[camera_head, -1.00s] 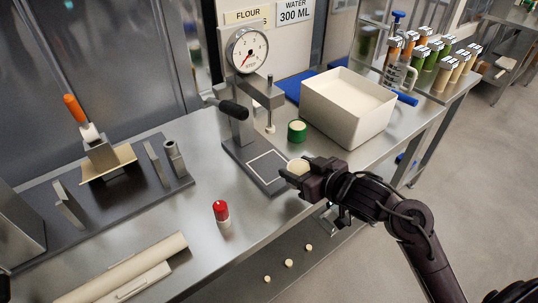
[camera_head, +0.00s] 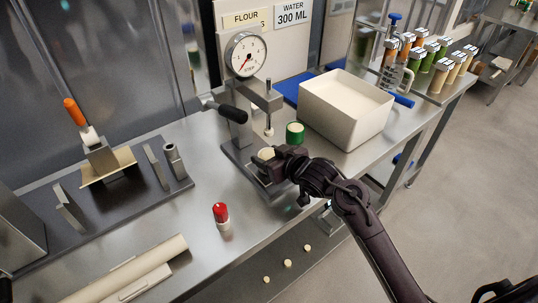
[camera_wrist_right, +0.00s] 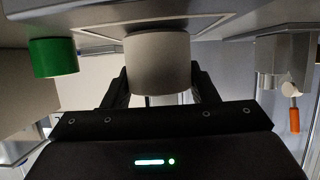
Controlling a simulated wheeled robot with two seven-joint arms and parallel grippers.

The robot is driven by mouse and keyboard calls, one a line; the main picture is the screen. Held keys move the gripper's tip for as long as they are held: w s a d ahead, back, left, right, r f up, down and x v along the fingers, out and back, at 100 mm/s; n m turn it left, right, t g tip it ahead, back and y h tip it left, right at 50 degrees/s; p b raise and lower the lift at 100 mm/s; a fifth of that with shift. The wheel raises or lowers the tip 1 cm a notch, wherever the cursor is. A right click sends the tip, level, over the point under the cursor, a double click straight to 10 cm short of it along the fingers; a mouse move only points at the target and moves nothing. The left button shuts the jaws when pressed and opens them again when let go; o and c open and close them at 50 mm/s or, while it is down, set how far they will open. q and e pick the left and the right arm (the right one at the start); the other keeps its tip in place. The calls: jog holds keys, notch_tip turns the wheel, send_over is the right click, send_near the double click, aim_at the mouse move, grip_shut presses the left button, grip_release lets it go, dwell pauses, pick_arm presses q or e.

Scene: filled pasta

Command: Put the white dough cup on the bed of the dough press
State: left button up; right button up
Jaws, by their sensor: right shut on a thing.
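The white dough cup (camera_head: 266,153), with pale dough at its top, is held upright between the fingers of my right gripper (camera_head: 271,161). In the right wrist view the cup (camera_wrist_right: 157,62) sits between the two dark fingers. The dough press (camera_head: 240,125) has a flat dark bed (camera_head: 233,155) with a pale outlined square. The cup is over the bed, below and beside the press plunger (camera_head: 268,131); the gripper hides much of the square. I cannot tell whether the cup's base touches the bed. My left gripper is not in view.
A green cup (camera_head: 295,133) stands just right of the bed. A white bin (camera_head: 345,112) is behind it. A red-topped cup (camera_head: 221,215) stands in front on the steel counter. The press's black handle (camera_head: 232,114) juts out above the bed. A tool rack (camera_head: 120,200) is at the left.

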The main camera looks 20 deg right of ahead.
jog(key=o, duration=1.1)
jog(key=shift+f, duration=0.15)
jog(key=shift+o, duration=0.2)
jog(key=shift+r, duration=0.25)
jog(key=v, duration=1.2)
